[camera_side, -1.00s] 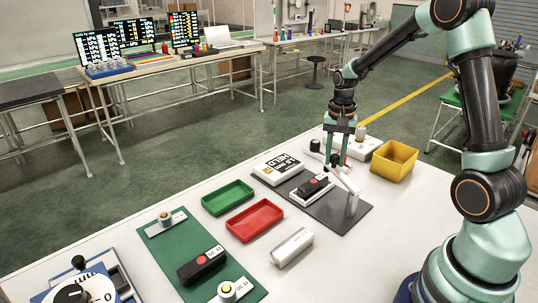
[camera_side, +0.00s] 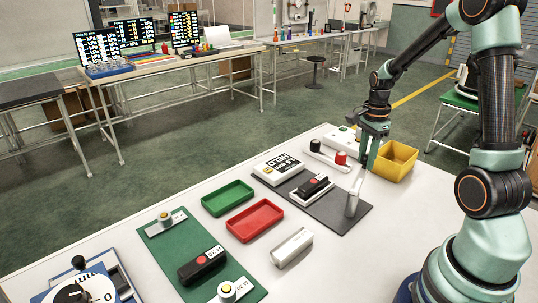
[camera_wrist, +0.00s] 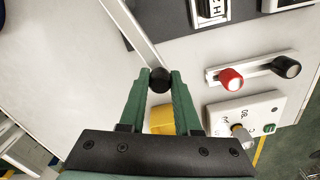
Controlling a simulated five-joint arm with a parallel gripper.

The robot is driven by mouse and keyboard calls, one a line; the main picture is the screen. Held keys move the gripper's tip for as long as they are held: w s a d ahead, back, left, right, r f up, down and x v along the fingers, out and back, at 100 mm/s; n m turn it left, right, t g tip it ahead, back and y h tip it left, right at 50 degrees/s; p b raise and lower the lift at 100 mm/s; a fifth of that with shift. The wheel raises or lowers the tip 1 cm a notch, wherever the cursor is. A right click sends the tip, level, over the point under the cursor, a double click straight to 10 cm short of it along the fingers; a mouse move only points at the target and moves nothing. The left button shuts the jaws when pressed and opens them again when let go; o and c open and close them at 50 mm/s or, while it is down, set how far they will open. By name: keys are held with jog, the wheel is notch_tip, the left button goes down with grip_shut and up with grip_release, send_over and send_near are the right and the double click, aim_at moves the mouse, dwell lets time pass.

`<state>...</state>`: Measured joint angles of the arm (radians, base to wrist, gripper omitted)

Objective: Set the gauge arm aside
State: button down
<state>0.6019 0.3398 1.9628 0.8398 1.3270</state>
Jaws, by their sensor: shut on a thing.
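The gauge arm (camera_side: 357,182) is a thin pale bar on a white post (camera_side: 352,204) at the right part of the dark grey mat (camera_side: 335,222). My gripper (camera_side: 367,166) is shut on the black knob (camera_wrist: 160,80) at the bar's free end. In the wrist view the bar (camera_wrist: 131,24) runs up from the knob, which sits between my gripper's fingertips (camera_wrist: 160,78). In the side view my fingers hide the knob.
A yellow bin (camera_side: 408,163) stands close to the right of my gripper. A white plate with black and red knobs (camera_side: 328,159) and a white box (camera_wrist: 246,119) lie to the left. A labelled white block (camera_side: 279,168), green tray (camera_side: 228,198) and red tray (camera_side: 255,220) are farther left.

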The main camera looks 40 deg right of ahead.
jog(key=shift+s+d+r+m, duration=0.1)
jog(key=shift+s+d+m, duration=0.1)
jog(key=shift+s+m, duration=0.55)
jog(key=c, duration=0.6)
grip_release()
notch_tip(320, 180, up, 12)
jog(key=s+a+r+n+t, duration=0.1)
jog(key=a+n+t, duration=0.1)
jog(key=a+n, duration=0.9)
jog(key=s+a+r+n+t, duration=0.1)
jog(key=a+n+t, duration=0.2)
jog(key=a+n, duration=0.8)
jog(key=shift+a+r+n+t, duration=0.25)
jog(key=shift+r+n+t, duration=0.05)
jog(key=shift+n, duration=0.55)
